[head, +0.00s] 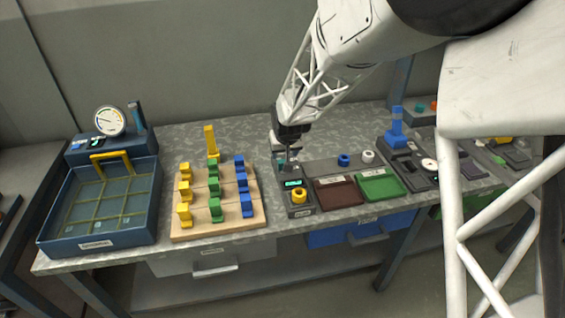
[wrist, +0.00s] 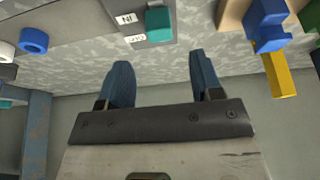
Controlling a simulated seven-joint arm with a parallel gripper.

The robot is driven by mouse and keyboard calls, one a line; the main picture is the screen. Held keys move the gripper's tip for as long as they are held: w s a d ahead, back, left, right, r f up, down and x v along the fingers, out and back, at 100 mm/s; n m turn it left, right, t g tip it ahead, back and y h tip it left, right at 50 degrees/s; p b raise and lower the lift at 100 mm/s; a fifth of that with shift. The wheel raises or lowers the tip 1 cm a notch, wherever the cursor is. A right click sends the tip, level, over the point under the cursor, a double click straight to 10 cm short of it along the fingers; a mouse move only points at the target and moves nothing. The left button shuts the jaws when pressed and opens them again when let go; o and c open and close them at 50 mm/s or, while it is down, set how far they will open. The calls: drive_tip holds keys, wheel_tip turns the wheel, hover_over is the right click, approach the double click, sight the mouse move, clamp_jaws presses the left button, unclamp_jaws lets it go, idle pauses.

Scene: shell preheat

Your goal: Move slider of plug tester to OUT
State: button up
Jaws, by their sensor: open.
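The plug tester (head: 299,211) is a dark box with a lit green display and a yellow ring plug on its front part, in the head view. Its teal slider (wrist: 158,24) shows at the top of the wrist view, beside upside-down IN and OUT labels. I cannot tell exactly which label it is set at. In the head view the slider (head: 281,163) is small and partly hidden by my gripper. My gripper (wrist: 160,65) is open and empty. The slider lies ahead of the gap between its fingertips, apart from them in the wrist view.
A wooden board (head: 182,232) with coloured blocks stands left of the tester, and a blue case (head: 48,237) with a gauge is farther left. Brown (head: 337,193) and green (head: 379,186) trays lie to the right. Blue (head: 344,160) and white (head: 368,157) rings sit behind them.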

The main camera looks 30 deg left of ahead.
sight(282, 161)
drive_tip(key=shift+f, duration=0.1)
drive_tip(key=shift+x, duration=3.75)
